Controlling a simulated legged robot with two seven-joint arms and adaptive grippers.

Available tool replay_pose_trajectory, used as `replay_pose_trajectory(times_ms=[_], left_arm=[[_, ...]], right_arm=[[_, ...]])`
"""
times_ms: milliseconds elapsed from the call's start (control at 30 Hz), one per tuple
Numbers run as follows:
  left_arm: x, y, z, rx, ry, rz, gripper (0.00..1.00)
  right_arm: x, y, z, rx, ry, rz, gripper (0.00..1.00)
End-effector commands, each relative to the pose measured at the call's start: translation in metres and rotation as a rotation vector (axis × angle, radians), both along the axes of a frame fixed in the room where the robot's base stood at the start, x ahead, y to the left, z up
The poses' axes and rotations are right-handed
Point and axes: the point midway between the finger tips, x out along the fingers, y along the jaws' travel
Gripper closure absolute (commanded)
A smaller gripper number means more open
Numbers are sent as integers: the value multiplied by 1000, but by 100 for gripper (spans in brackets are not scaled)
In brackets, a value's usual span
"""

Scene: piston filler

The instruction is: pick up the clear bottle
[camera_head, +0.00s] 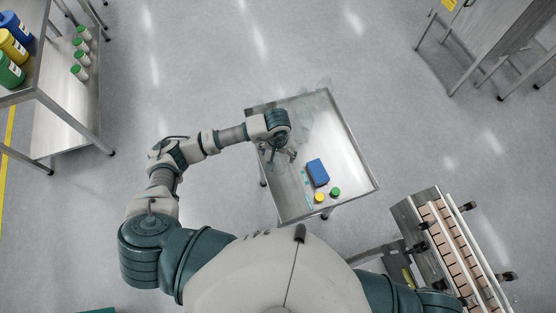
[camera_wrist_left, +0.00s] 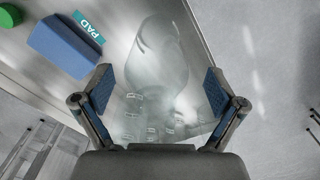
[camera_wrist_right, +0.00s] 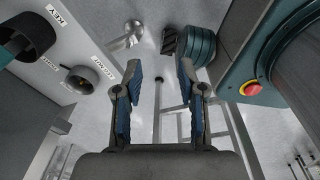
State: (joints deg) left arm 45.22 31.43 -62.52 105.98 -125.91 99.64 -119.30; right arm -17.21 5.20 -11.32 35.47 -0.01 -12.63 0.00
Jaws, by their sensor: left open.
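The clear bottle (camera_wrist_left: 158,65) is see-through and faint in the left wrist view, ahead of and between the fingers of my left gripper (camera_wrist_left: 158,88). Its lower outline blends with the tray, so I cannot tell whether the fingers touch it. In the head view, a faint clear shape (camera_head: 303,115) shows at the far part of the metal table, beside my left gripper (camera_head: 279,154). The left fingers are spread with nothing clamped. My right gripper (camera_wrist_right: 160,78) shows in its wrist view with its fingers apart and empty.
A blue block (camera_head: 317,172), a yellow cap (camera_head: 319,198) and a green cap (camera_head: 335,192) lie on the steel table (camera_head: 350,165). A conveyor (camera_head: 455,245) stands at the right. The right wrist view shows a panel with dials (camera_wrist_right: 80,78) and a red button (camera_wrist_right: 250,89).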

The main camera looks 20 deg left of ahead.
Motion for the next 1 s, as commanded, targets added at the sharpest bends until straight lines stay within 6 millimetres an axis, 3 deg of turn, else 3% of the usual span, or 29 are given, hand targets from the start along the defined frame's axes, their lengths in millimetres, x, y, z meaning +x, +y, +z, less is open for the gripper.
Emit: replay_pose_trajectory(times_ms=[167, 400, 667, 1000], left_arm=[[0, -2, -19, 0, 1, 0, 5], [0, -3, -22, 1, -2, 0, 5], [0, -2, -22, -1, -1, 0, 69], [1, -2, -21, 0, -1, 0, 69]], right_arm=[[1, 11, 7, 12, -2, -3, 60], [1, 19, 6, 22, -2, -3, 60], [1, 9, 6, 11, -3, 0, 60], [1, 6, 5, 8, -2, 1, 60]])
